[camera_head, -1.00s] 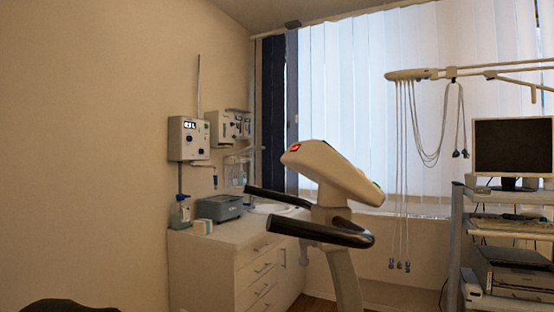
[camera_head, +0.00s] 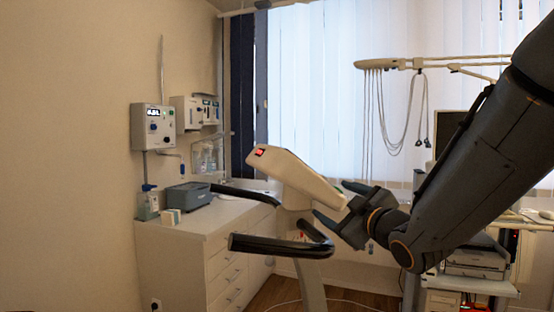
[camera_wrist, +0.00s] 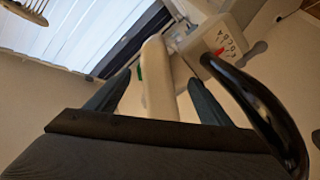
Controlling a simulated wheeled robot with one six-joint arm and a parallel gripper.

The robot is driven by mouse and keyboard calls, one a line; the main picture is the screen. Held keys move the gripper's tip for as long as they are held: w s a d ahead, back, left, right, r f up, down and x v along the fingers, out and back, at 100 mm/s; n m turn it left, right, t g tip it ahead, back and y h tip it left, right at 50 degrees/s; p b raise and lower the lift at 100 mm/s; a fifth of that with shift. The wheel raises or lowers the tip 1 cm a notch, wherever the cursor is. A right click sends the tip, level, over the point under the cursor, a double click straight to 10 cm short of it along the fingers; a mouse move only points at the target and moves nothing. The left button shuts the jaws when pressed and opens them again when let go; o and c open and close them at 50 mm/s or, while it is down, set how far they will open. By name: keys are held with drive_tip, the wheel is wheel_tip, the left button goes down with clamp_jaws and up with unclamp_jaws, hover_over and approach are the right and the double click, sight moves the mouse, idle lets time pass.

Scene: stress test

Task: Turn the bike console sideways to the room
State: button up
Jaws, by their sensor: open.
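The exercise bike console (camera_head: 295,175) is a pale slanted housing with a red display at its upper left end, atop the bike's post. Its black handlebar (camera_head: 280,246) curves below it and points left. My gripper (camera_head: 334,201) is at the console's lower right end, its fingers open on either side of that end. In the wrist view, the console's pale narrow edge (camera_wrist: 158,85) lies between my open fingers (camera_wrist: 155,100), with gaps showing. Whether either finger touches is unclear. The handlebar (camera_wrist: 265,105) curves close along the right of the gripper.
A white drawer cabinet (camera_head: 205,245) with a grey box (camera_head: 188,196) stands left of the bike. Wall devices (camera_head: 153,127) hang above it. An overhead rail (camera_head: 420,64) carries hanging leads. A trolley with a printer (camera_head: 475,262) stands behind my arm at right.

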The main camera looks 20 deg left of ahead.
sight(294, 173)
drive_tip(key=s+a+r+n+g+y, duration=0.1)
drive_tip(key=a+r+n+y, duration=0.1)
drive_tip(key=a, duration=0.1)
drive_tip(key=s+a+r+n+y, duration=0.2)
drive_tip(key=s+a+r+n+g+y, duration=0.1)
drive_tip(key=s+a+r+n+y, duration=0.1)
drive_tip(key=a+r, duration=0.1)
drive_tip(key=shift+s+a+n+g, duration=0.25)
drive_tip(key=shift+a+n+g, duration=0.05)
drive_tip(key=shift+a, duration=0.05)
drive_tip(key=shift+w+a+r, duration=0.1)
drive_tip(key=shift+a+r, duration=0.1)
drive_tip(key=shift+a, duration=0.15)
drive_tip(key=shift+p+x, duration=1.1)
drive_tip(key=shift+x, duration=2.35)
drive_tip(key=c, duration=1.4)
drive_tip(key=shift+c, duration=0.2)
